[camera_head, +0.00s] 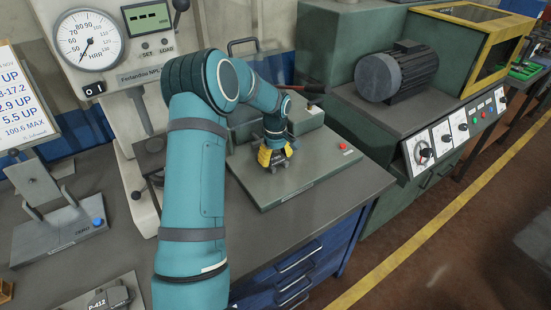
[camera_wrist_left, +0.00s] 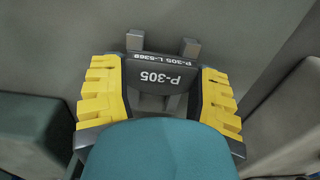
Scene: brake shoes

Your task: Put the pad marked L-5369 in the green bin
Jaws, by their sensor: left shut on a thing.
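The dark grey pad marked P-305 L-5369 (camera_wrist_left: 160,72) is between the yellow fingers of my left gripper (camera_wrist_left: 160,95) in the wrist view. The fingers are shut on it. Two grey posts show just behind its upper edge; I cannot tell whether the pad touches them. In the head view my left gripper (camera_head: 273,156) points down over a grey-green base plate (camera_head: 310,168) with a red button, and it mostly hides the pad. My right gripper is not in view.
A hardness tester with a dial (camera_head: 90,40) stands at the left. A block marked P-412 (camera_head: 110,298) lies at the lower left, near a fixture with a blue button (camera_head: 97,222). A green machine with a motor (camera_head: 397,72) stands to the right. The bench front (camera_head: 325,215) is clear.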

